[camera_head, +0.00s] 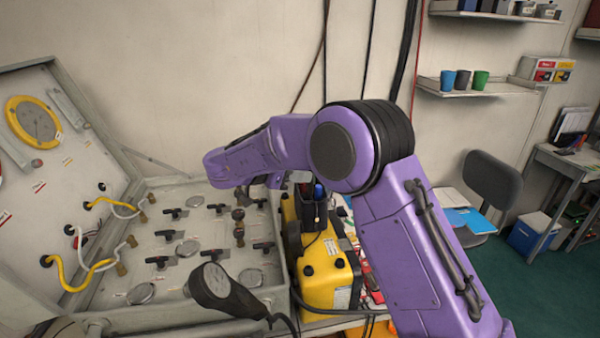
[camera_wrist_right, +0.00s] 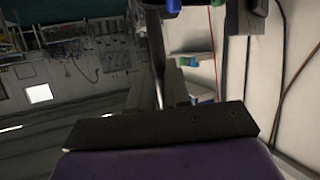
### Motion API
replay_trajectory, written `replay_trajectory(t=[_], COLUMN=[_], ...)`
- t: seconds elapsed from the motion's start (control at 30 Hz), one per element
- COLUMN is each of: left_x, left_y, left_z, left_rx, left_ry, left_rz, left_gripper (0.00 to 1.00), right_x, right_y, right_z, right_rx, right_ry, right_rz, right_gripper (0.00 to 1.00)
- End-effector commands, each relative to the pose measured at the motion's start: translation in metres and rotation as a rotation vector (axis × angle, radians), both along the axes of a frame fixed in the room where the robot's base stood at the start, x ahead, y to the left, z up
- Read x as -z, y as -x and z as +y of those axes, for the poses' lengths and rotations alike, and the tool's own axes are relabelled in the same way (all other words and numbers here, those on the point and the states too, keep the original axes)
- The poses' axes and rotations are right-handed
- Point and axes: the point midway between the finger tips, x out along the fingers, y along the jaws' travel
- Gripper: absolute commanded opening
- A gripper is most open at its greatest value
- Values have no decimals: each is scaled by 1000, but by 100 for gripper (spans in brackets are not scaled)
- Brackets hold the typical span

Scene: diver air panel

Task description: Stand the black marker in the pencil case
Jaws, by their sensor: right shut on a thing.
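My right arm comes in from the right of the head view and bends left, with its right gripper (camera_head: 266,183) low over the panel's right edge, mostly hidden by the forearm. In the right wrist view the right gripper (camera_wrist_right: 158,98) is shut on a dark, slim, upright object, seemingly the black marker (camera_wrist_right: 156,48). My left gripper is in neither view.
The open air panel (camera_head: 205,225) has several valves and yellow and white hoses. A dark corded handset (camera_head: 215,285) is in front. The yellow case (camera_head: 325,275) stands right of the panel. Cups (camera_head: 463,80) are on a wall shelf (camera_head: 500,90). A chair (camera_head: 492,180) is at right.

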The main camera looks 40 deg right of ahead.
Motion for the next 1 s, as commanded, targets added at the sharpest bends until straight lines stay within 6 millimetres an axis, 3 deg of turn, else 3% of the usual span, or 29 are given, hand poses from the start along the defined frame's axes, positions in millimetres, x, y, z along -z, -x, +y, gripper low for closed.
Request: replay_trajectory(t=[1.0], left_x=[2], left_y=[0], left_z=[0], left_rx=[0], left_ry=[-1], left_rz=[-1], left_gripper=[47], right_x=[18], right_y=[0], right_z=[0], right_rx=[2], right_ry=[-1], right_rz=[1], right_gripper=[0])
